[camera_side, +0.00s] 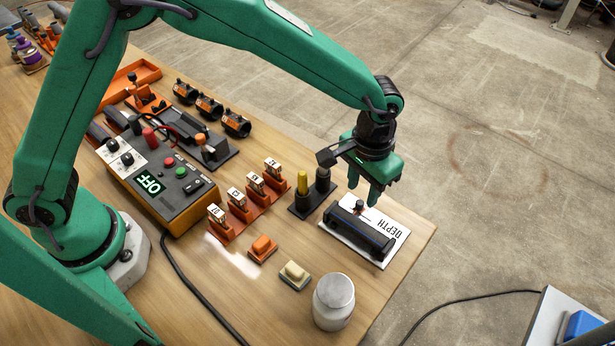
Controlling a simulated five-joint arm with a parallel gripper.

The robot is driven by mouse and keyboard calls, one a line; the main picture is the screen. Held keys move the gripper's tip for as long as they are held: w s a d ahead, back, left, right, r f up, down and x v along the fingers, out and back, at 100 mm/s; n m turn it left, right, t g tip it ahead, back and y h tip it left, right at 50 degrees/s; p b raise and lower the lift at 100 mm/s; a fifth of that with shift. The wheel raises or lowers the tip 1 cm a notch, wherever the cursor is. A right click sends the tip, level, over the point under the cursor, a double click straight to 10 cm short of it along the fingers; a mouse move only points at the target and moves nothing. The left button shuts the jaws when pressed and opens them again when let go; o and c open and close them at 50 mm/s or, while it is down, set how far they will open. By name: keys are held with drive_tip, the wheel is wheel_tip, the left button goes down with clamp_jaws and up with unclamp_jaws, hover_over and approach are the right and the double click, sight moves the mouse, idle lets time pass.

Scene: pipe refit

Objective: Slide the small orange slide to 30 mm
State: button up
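My gripper (362,194) points down over the back edge of the white DEPTH plate (338,233). Its two fingers are apart, with a gap between the tips. The plate carries a long black slide rail (362,232) and a small dark knob (359,205) just below the fingers. I cannot tell whether the fingers touch the knob. No orange shows on this rail, and its scale marks are too small to read. A small orange block (201,139) sits on a black fixture (219,153) farther back; I cannot tell if it is a slide.
A black holder (312,197) with a yellow peg stands just left of the plate. An orange button (262,245), a cream button (294,273) and a grey jar (333,302) are nearer the front. A control box (180,195) reading OFF stands left. The table edge is close on the right.

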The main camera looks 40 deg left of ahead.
sight(358, 200)
drive_tip(key=shift+r, duration=2.15)
drive_tip(key=shift+a+r, duration=0.25)
drive_tip(key=shift+n+t+h, duration=0.3)
drive_tip(key=shift+t, duration=0.3)
drive_tip(key=a+r, duration=0.2)
drive_tip(key=a, duration=0.1)
drive_tip(key=a+r, duration=0.2)
drive_tip(key=r, duration=0.1)
drive_tip(key=a+r, duration=0.2)
drive_tip(key=a, duration=0.1)
drive_tip(key=shift+s+a+r, duration=0.3)
drive_tip(key=shift+s+r, duration=0.05)
drive_tip(key=s+a+r+n+t, duration=0.1)
drive_tip(key=s+a+r+t, duration=0.1)
drive_tip(key=s+a, duration=0.6)
drive_tip(key=s+a+r+n+t, duration=0.1)
drive_tip(key=s+a+r+t, duration=0.1)
drive_tip(key=s+a+r, duration=0.3)
drive_tip(key=s+a, duration=0.4)
drive_tip(key=a, duration=0.4)
drive_tip(key=shift+s, duration=0.15)
